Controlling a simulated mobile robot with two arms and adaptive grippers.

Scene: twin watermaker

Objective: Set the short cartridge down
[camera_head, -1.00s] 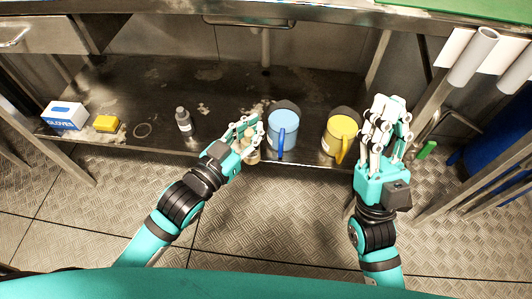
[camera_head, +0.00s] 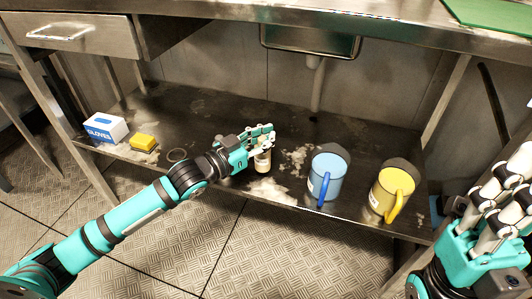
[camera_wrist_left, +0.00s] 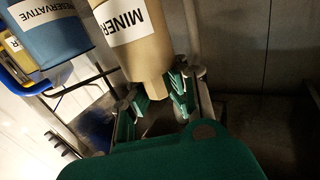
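The short cartridge (camera_head: 263,161) is a small beige cylinder with a white label, low in my left gripper at the middle of the lower shelf. In the left wrist view the cartridge (camera_wrist_left: 138,45) shows label letters "MINER", and its narrow neck sits between the fingers. My left gripper (camera_head: 262,140) is closed around this neck end; in the left wrist view its fingers (camera_wrist_left: 163,97) flank it. The cartridge looks upright; I cannot tell whether its base touches the shelf. My right gripper (camera_head: 500,205) is empty at the right edge, fingers spread and pointing up.
A glove box (camera_head: 105,128), a yellow block (camera_head: 144,142) and a ring (camera_head: 177,155) lie to the left. A sink (camera_head: 310,40) hangs above.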

